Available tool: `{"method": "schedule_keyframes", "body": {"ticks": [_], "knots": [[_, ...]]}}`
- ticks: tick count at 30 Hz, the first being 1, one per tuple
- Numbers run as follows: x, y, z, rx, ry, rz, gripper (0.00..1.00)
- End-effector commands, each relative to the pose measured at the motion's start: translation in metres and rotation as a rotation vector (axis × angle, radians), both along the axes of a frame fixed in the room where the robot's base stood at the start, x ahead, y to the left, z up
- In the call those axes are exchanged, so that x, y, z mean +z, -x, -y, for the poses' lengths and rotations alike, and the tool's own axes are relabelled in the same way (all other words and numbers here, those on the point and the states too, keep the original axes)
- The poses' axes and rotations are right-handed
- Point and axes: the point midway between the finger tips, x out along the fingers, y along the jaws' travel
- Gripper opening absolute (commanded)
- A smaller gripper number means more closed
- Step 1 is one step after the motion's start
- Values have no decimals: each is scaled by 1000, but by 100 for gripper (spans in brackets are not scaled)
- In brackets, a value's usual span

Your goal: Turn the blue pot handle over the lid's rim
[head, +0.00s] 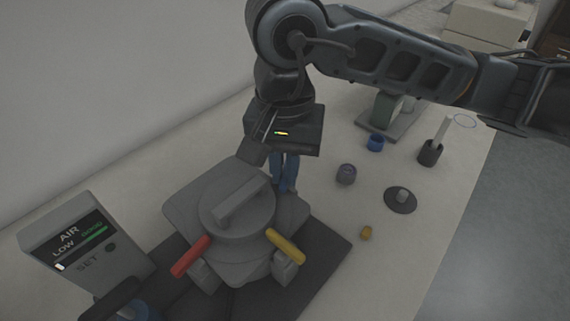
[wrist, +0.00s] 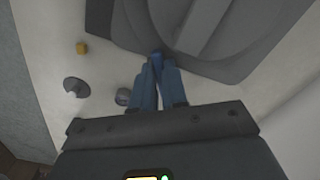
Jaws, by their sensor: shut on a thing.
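The grey press pot has a round lid (head: 237,222) with a raised bar across its top. The lid also shows in the wrist view (wrist: 222,12). The blue pot handle (wrist: 156,61) is between my fingertips, beside the lid's rim; how far it is turned I cannot tell. My gripper (head: 284,186) comes down from above at the pot's far right side, its blue fingers shut on this handle. It shows in the wrist view (wrist: 157,72) too. In the head view the fingers hide the handle. A red handle (head: 190,256) and a yellow handle (head: 286,246) stick out at the near side.
A control box (head: 84,245) reading AIR LOW stands at left. To the right are a purple-grey jar (head: 346,174), a disc with a peg (head: 400,200), a small yellow piece (head: 366,232), a blue cup (head: 375,142) and a dark holder (head: 431,153). The table's right edge is beyond them.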

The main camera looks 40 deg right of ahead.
Motion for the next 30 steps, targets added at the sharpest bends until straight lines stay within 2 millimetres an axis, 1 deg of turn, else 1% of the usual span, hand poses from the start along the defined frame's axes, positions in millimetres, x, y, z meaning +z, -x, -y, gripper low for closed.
{"method": "schedule_keyframes", "body": {"ticks": [8,17,24,30], "knots": [[0,0,0,-1,0,0,0],[-5,-1,0,-37,2,4,0],[-7,-2,0,-125,2,6,0],[-6,-2,-1,-221,2,4,0]]}}
